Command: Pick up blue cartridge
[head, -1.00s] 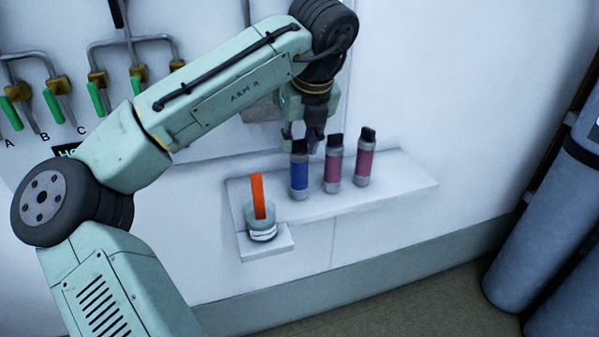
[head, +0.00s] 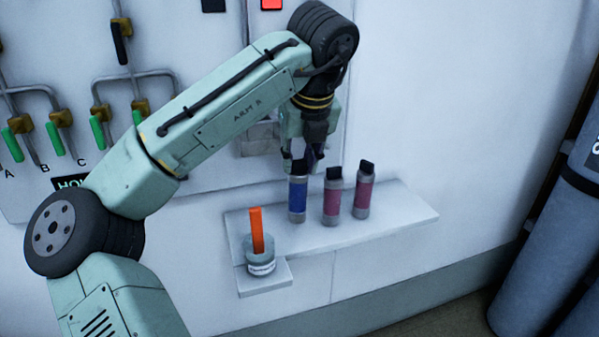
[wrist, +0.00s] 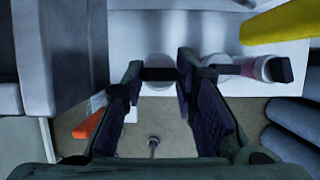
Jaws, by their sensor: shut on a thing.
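The blue cartridge (head: 298,204), with a black cap and grey ends, hangs upright below my gripper (head: 301,168), at the left of the row. My gripper is shut on its black top. The cartridge's base looks slightly above the white shelf (head: 400,212). In the wrist view the black cap (wrist: 160,74) lies between the two fingertips, with the pale round body behind it. Most of the cartridge's body is hidden there.
Two magenta cartridges (head: 333,200) (head: 363,193) stand close to the right on the shelf. A jar with an orange strip (head: 257,232) stands on a small lower ledge (head: 275,283) at left. Green-handled valves (head: 97,133) are on the left wall. Grey cylinders (head: 545,245) stand at right.

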